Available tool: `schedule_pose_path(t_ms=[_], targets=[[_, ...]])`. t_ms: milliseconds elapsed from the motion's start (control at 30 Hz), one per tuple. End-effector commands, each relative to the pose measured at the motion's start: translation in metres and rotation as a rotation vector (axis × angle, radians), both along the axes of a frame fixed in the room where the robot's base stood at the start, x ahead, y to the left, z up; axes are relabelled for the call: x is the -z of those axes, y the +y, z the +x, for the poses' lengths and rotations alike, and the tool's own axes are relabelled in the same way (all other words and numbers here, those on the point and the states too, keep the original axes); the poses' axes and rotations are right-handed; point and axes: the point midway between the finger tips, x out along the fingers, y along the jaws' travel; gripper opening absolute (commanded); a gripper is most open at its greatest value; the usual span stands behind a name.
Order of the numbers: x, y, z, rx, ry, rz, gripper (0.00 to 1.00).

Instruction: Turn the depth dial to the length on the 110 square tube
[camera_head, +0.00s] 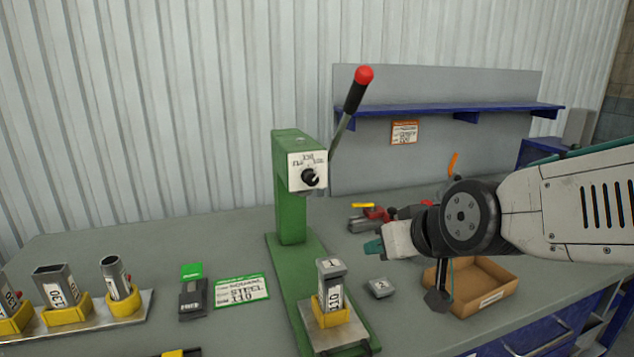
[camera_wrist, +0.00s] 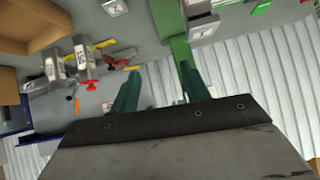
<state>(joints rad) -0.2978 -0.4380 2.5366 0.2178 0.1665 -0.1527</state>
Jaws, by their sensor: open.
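The depth dial (camera_head: 310,178) is a black knob on a white plate with printed numbers, on the head of the green press (camera_head: 291,215). The numbers are too small to read surely. A grey square tube (camera_head: 333,292) stands upright in a yellow holder on the press base; its side label is turned sideways and hard to read. A green-edged card (camera_head: 241,290) on the table reads steel and 110. My gripper (camera_head: 374,247) is open and empty, right of the press and below dial height. Its teal fingers (camera_wrist: 158,85) show apart in the wrist view.
A red-knobbed lever (camera_head: 363,75) rises from the press head. Several tubes in yellow holders stand on a metal rack (camera_head: 95,326) at left. A cardboard box (camera_head: 490,270), a small grey block (camera_head: 379,288) and red-handled clamps (camera_head: 378,213) lie right of the press.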

Motion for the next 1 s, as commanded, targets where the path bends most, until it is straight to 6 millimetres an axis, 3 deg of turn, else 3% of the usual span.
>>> schedule_pose_path(t_ms=[33, 100, 300, 633, 1000], targets=[[-0.002, 0.021, 0.017, -0.018, -0.083, 0.021, 0.46], [-0.012, 0.043, 0.037, -0.025, -0.214, 0.051, 0.46], [-0.037, 0.086, 0.065, -0.004, -0.513, 0.108, 0.46], [-0.052, 0.105, 0.079, 0.03, -0.684, 0.126, 0.46], [-0.052, 0.119, 0.133, 0.03, -0.683, 0.126, 0.46]])
